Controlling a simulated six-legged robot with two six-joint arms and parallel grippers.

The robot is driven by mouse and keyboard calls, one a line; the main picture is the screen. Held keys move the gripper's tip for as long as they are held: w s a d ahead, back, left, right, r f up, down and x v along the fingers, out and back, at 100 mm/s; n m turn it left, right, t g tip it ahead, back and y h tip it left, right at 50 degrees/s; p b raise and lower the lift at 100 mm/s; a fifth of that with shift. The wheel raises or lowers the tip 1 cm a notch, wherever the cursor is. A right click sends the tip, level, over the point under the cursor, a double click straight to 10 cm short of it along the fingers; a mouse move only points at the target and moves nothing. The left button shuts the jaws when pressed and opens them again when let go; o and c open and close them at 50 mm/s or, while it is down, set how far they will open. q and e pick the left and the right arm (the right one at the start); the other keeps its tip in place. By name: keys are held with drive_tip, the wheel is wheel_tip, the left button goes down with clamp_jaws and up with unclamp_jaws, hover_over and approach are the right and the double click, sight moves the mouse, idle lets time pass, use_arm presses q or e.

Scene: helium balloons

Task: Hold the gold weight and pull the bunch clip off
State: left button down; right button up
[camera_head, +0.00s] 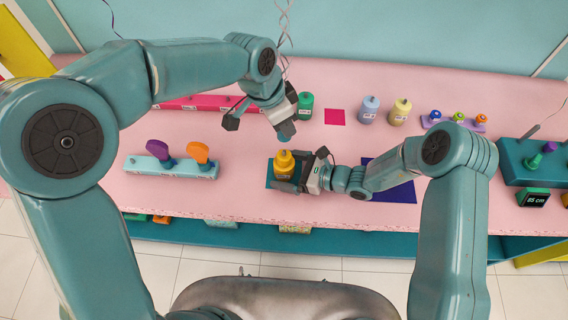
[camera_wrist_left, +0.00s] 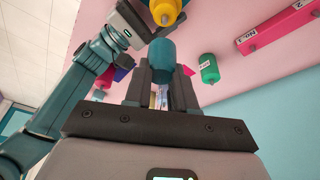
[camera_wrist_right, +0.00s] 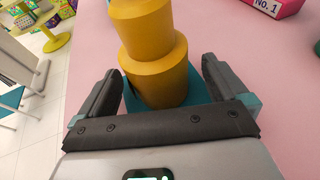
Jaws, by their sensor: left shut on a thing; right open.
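The gold weight (camera_head: 284,163), a stepped yellow cylinder, stands upright on a teal square (camera_head: 270,172) on the pink table. My right gripper (camera_head: 303,172) is open low beside it. In the right wrist view the gold weight (camera_wrist_right: 155,75) stands between the spread fingers, with a gap at the right finger. My left gripper (camera_head: 280,117) is above the weight, shut on a teal cylinder, seemingly the bunch clip (camera_wrist_left: 162,62). The clip's lower end (camera_head: 286,131) shows above the weight, apart from it. Thin ribbons (camera_head: 285,22) rise above the left gripper; the balloons are out of view.
A green weight (camera_head: 305,103) stands just behind my left gripper. A light-blue rack (camera_head: 170,168) with purple and orange pieces is at left. A dark blue mat (camera_head: 395,190) lies under my right arm.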

drive_tip(key=shift+d, duration=0.1)
drive_tip(key=v, duration=1.1)
drive_tip(key=shift+s+d+r, duration=0.15)
drive_tip(key=shift+d, duration=0.15)
drive_tip(key=shift+s, duration=0.15)
